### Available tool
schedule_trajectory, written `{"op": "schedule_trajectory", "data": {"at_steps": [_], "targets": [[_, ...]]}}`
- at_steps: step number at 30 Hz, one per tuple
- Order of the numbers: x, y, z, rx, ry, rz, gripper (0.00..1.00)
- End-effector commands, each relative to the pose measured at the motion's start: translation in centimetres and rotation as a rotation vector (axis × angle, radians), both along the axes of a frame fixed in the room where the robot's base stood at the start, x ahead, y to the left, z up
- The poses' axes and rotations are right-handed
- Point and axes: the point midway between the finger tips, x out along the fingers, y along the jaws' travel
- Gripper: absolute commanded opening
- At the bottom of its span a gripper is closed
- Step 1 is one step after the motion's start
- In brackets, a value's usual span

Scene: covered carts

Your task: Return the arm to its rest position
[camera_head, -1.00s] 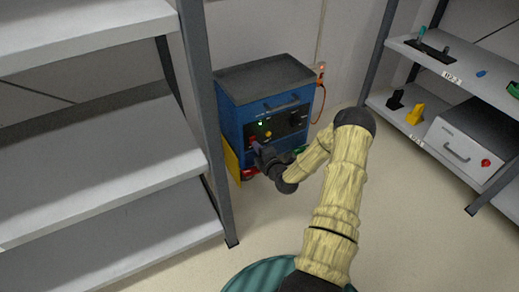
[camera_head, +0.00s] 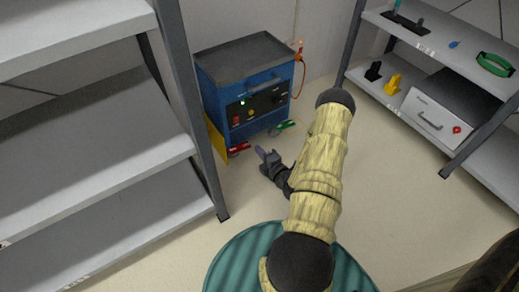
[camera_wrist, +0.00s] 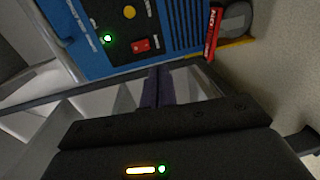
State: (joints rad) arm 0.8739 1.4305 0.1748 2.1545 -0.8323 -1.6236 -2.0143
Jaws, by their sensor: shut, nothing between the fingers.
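My arm reaches forward over the floor, with its covered links bent at the elbow in the head view. My gripper (camera_head: 262,152) is shut and empty, in front of the blue cart and apart from it. In the wrist view its fingers (camera_wrist: 158,86) lie together, pointing toward the cart's panel. The blue cart (camera_head: 222,98) stands against the wall with a grey top. Its black panel (camera_wrist: 118,30) shows a lit green light, a yellow button and a red switch. Part of the cart's lower front is hidden in the wrist view.
A grey shelf rack (camera_head: 100,185) stands close on the left, its post (camera_head: 195,120) near the cart. Another rack (camera_head: 440,50) at the right holds a grey box (camera_head: 450,105) and small items. A red clamp (camera_head: 238,149) and a green clamp (camera_head: 283,127) are at the cart's base.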

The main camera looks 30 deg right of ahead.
Motion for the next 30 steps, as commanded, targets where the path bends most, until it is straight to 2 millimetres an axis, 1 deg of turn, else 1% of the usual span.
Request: {"op": "schedule_trajectory", "data": {"at_steps": [7, 15, 19, 23, 27, 30], "targets": [[0.1, 0.6, -0.1, -0.001, 0.000, 0.012, 0.00], [0.1, 0.6, -0.1, 0.000, 0.000, 0.012, 0.00], [0.4, 0.7, 0.6, 0.010, 0.017, 0.022, 0.00], [1.6, 1.4, 2.4, 0.049, 0.096, 0.054, 0.00], [3.0, 2.5, 5.4, 0.128, 0.243, 0.074, 0.00], [3.7, 3.3, 7.6, 0.189, 0.356, 0.058, 0.00]]}}
